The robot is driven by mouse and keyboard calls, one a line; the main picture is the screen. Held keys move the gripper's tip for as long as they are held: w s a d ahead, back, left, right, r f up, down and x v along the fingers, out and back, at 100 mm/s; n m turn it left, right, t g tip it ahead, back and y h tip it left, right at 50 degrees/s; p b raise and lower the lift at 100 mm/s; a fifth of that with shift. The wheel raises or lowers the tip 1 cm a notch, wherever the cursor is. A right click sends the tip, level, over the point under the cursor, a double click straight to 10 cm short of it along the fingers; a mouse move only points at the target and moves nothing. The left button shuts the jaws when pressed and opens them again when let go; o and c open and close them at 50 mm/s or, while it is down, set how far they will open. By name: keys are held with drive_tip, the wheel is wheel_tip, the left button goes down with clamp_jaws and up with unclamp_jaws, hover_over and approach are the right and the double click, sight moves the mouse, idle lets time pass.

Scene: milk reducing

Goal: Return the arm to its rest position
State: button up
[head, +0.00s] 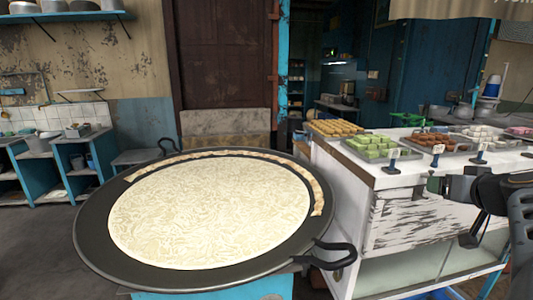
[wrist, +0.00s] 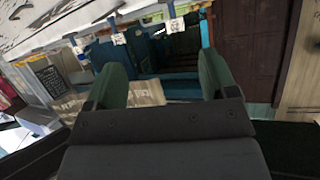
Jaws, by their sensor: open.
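My gripper shows in the wrist view (wrist: 162,82), with two dark green fingers spread wide apart and nothing between them. In the head view part of my arm and its end (head: 455,188) show at the right edge, beside the front of the white counter. A large black pan (head: 95,225) with creamy, marbled milk (head: 210,210) stands at the left and centre, well apart from my arm. A pale crust runs along the pan's far and right inner edge.
The white counter (head: 385,180) carries trays of green sweets (head: 375,147), brown sweets (head: 435,142) and yellow sweets (head: 335,128). The pan's black handle (head: 335,257) juts toward the counter. Blue shelves (head: 75,165) stand at the left wall. Grey floor at the left is clear.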

drive_tip(key=s+a+f+m+g+y+p, duration=0.1)
drive_tip(key=s+a+f+m+g, duration=0.1)
drive_tip(key=a+f+g, duration=0.3)
drive_tip(key=s+a+f+m+g, duration=0.1)
drive_tip(key=s+a+f+m, duration=0.15)
drive_tip(key=f, duration=0.55)
drive_tip(key=s+a+f+n+g+p, duration=0.2)
drive_tip(key=s+a+n, duration=0.1)
drive_tip(key=a, duration=0.6)
drive_tip(key=s+a+f+n+g+p, duration=0.1)
drive_tip(key=s+a+f+n+p, duration=0.1)
drive_tip(key=s+a, duration=0.4)
drive_tip(key=shift+a+f+n+g+p, duration=0.35)
drive_tip(key=shift+a+n+p, duration=0.4)
drive_tip(key=shift+a, duration=0.85)
